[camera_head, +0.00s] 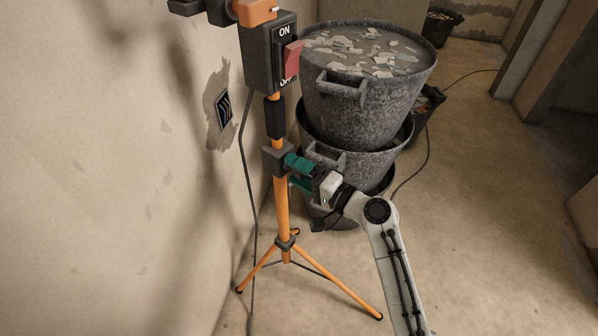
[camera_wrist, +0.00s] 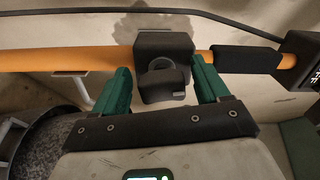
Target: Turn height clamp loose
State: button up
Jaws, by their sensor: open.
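The height clamp is a dark block (camera_head: 275,158) around the orange pole (camera_head: 282,205) of a tripod stand. In the wrist view the clamp (camera_wrist: 165,44) shows with a black knob (camera_wrist: 162,84) facing me. My gripper (camera_head: 290,171) has green fingers and reaches the clamp from the right in the head view. In the wrist view my gripper (camera_wrist: 162,84) is open, with one finger on each side of the knob. A gap shows between the knob and each finger. In the head view the knob is hidden by my fingers.
Stacked grey buckets (camera_head: 365,105) of rubble stand close behind my gripper. The wall (camera_head: 120,150) is left of the pole. A cable (camera_head: 427,150) crosses the floor; open floor (camera_head: 480,220) lies at right.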

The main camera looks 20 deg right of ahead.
jog(key=v, duration=1)
jog(key=shift+s+d, duration=0.2)
jog(key=shift+s, duration=0.15)
